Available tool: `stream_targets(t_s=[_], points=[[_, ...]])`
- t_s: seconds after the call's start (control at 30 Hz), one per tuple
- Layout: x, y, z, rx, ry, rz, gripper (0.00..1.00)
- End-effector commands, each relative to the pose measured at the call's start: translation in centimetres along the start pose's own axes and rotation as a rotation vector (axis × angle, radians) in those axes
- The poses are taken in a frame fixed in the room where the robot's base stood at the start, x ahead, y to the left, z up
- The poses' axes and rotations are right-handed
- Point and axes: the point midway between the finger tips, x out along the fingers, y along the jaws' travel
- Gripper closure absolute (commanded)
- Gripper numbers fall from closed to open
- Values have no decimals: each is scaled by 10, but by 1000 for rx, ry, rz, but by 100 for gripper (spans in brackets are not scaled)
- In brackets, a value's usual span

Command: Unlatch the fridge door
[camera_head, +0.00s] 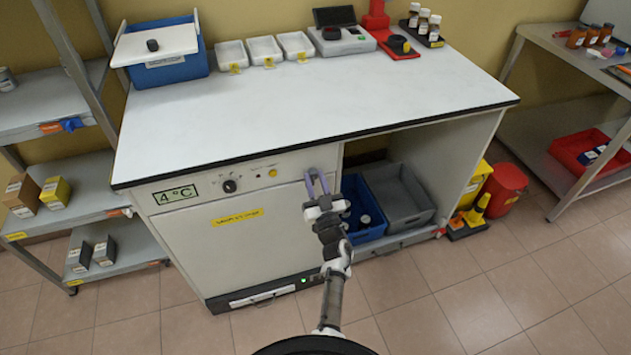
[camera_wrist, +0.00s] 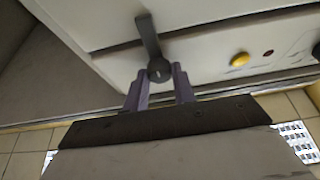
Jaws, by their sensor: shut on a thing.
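The fridge (camera_head: 235,255) is a white cabinet under the left part of the worktop, with a 4 °C display and a yellow label on its door. The door looks closed. The latch (camera_wrist: 150,40) is a dark grey lever with a round hub, seen in the wrist view; its arm points up and slightly left there. My gripper (camera_head: 317,184) is at the upper right corner of the fridge front. In the wrist view its purple fingers (camera_wrist: 160,80) are on either side of the latch hub, shut on it. In the head view I cannot make out the latch behind the fingers.
A black knob (camera_head: 229,186) and a yellow button (camera_head: 273,173) are on the panel left of my gripper. The open bay to the right holds a blue crate (camera_head: 367,233) and a grey crate (camera_head: 410,210). The worktop (camera_head: 300,105) overhangs above. Floor in front is clear.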

Motion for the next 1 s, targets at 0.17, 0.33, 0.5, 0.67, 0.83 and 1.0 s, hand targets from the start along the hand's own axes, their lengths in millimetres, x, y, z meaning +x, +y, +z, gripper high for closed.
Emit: stream_targets(t_s=[0.17,0.33,0.5,0.67,0.83,1.0], points=[[0,0,0,-5,0,-2,97],[0,1,0,-40,-1,-15,97],[0,2,0,-122,-1,-50,97],[0,2,0,-243,0,-100,97],[0,4,-1,-391,0,-161,97],[0,5,-2,-541,0,-223,97]])
